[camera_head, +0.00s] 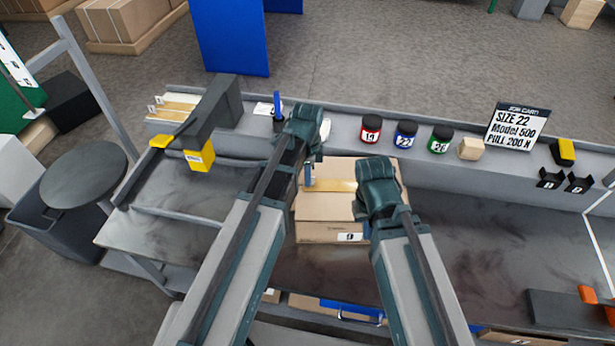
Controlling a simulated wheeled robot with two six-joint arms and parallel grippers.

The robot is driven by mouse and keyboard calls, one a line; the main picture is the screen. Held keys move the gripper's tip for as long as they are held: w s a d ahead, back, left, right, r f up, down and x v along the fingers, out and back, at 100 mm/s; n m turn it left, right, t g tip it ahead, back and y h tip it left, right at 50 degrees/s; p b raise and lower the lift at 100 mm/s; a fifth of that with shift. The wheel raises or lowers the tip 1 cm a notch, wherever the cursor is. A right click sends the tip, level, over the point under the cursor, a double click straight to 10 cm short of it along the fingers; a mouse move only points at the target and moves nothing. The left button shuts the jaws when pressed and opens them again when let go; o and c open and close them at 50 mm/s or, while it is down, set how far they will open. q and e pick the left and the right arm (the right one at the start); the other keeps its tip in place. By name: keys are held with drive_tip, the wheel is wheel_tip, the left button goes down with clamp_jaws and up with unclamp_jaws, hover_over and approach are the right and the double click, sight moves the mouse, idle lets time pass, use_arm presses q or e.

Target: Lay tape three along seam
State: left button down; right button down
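A cardboard box (325,207) sits on the bench in the middle, with a white label (352,237) on its near side. A yellowish tape strip (332,185) lies across its top, running left to right between my grippers. My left gripper (308,165) is at the box's back left corner, with a small blue part just below it. My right gripper (368,208) is over the box's right side and hides part of it. The fingertips of both are mostly hidden. More pale yellow strips (178,106) with white ends lie at the back left of the bench.

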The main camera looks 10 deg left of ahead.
use_arm(q)
drive_tip(key=c, duration=1)
unclamp_jaws()
wheel_tip(320, 180, up, 14)
drive_tip(key=p, duration=1.3)
drive_tip(key=shift+f+p, duration=0.1)
drive_tip(key=shift+p, duration=0.3)
